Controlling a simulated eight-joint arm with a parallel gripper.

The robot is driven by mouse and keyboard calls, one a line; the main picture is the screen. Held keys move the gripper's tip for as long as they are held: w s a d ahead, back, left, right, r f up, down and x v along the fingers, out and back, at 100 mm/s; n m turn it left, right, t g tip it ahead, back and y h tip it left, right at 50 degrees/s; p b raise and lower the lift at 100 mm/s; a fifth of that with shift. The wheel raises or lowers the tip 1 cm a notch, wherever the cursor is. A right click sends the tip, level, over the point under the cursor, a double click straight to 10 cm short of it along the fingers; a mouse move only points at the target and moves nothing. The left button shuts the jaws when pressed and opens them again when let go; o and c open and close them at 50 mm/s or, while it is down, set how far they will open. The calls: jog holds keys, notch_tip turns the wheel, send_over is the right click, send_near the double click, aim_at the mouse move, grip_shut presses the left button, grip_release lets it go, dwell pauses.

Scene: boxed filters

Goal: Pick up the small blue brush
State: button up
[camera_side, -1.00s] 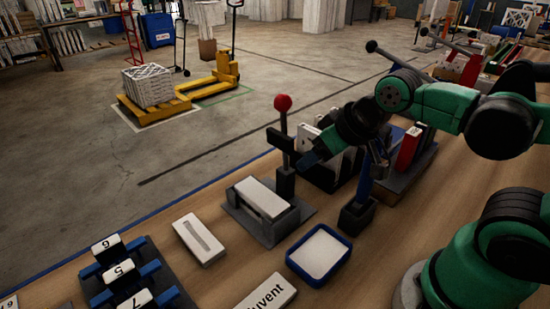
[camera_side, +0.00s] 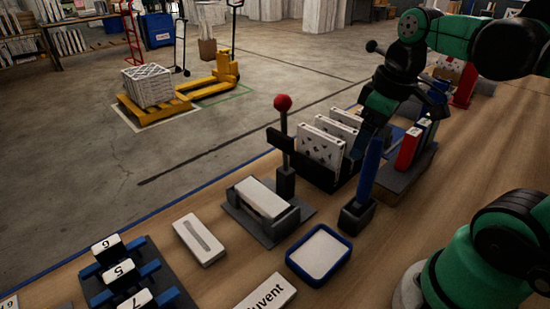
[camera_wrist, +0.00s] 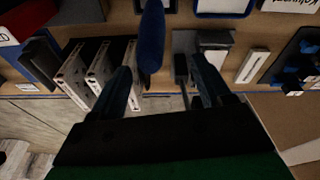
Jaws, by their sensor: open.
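The small blue brush (camera_side: 369,166) stands upright, leaning slightly, in a black holder (camera_side: 356,217) on the wooden table in the side view. In the wrist view its blue shape (camera_wrist: 151,40) shows at the top, left of centre, beyond and between the fingertips. My gripper (camera_wrist: 162,85) is open with nothing between its two dark blue fingers. In the side view it is behind and above the brush, near the filter rack, and its fingertips are largely hidden.
A black rack (camera_side: 302,163) of white boxed filters stands left of the brush. A red-knobbed lever (camera_side: 283,103) rises beside a grey fixture (camera_side: 240,217). A blue-rimmed tray (camera_side: 291,262) lies in front. Red and blue boxes (camera_side: 408,148) stand to the right.

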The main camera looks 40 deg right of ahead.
aim_at(365, 185)
jog(key=shift+s+d+r+g, duration=0.2)
jog(key=shift+s+r+g, duration=0.05)
jog(key=shift+s, duration=0.15)
jog(key=shift+s+d+r+g, duration=0.2)
jog(key=shift+s+g, duration=0.05)
jog(key=shift+s, duration=0.15)
jog(key=shift+w+a+f, duration=0.1)
jog(key=shift+w+f, duration=0.05)
jog(key=shift+f, duration=1.2)
jog(key=shift+w+f, duration=0.15)
jog(key=shift+f, duration=1.15)
grip_shut()
